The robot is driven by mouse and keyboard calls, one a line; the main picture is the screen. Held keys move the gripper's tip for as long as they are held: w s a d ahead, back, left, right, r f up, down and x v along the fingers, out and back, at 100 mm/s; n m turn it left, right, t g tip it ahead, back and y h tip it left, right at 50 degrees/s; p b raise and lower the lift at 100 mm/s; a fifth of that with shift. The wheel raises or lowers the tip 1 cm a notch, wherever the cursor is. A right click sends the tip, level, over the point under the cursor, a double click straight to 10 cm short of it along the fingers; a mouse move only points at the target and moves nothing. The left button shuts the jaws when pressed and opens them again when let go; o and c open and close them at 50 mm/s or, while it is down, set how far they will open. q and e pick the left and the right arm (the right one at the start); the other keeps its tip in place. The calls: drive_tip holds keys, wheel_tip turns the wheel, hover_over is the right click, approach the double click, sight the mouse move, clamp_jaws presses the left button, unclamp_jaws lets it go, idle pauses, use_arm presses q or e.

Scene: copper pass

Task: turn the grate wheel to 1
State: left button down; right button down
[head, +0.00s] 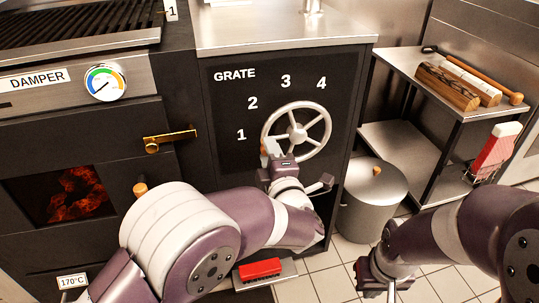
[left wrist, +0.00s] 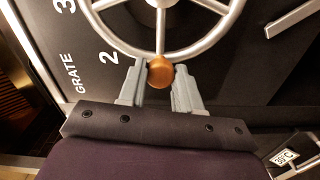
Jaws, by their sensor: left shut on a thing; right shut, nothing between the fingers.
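The grate wheel (head: 325,117) is a silver spoked handwheel on a black panel, with the numbers 1 (head: 241,135), 2, 3 and 4 around its left and upper side. My left gripper (head: 271,150) is at the wheel's lower-left rim, a little below and right of the 1. In the left wrist view, a round copper knob (left wrist: 160,72) on the wheel rim sits between the fingers of my left gripper (left wrist: 160,88), which is shut on it. My right gripper (head: 377,284) is shut and empty, low above the floor.
A grey lidded bin (head: 372,200) stands right of the panel. A steel shelf unit (head: 400,68) with logs (head: 446,86) is behind it. A brass handle (head: 170,138) sticks out at the left, above the glowing firebox (head: 72,195).

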use_arm(q)
drive_tip(key=c, duration=1.1)
unclamp_jaws()
drive_tip(key=o, duration=0.3)
drive_tip(key=shift+w+d+f, duration=0.1)
drive_tip(key=shift+w+f, duration=0.05)
drive_tip(key=p+v, duration=0.4)
drive_tip(key=v, duration=0.8)
drive_tip(key=shift+s, duration=0.4)
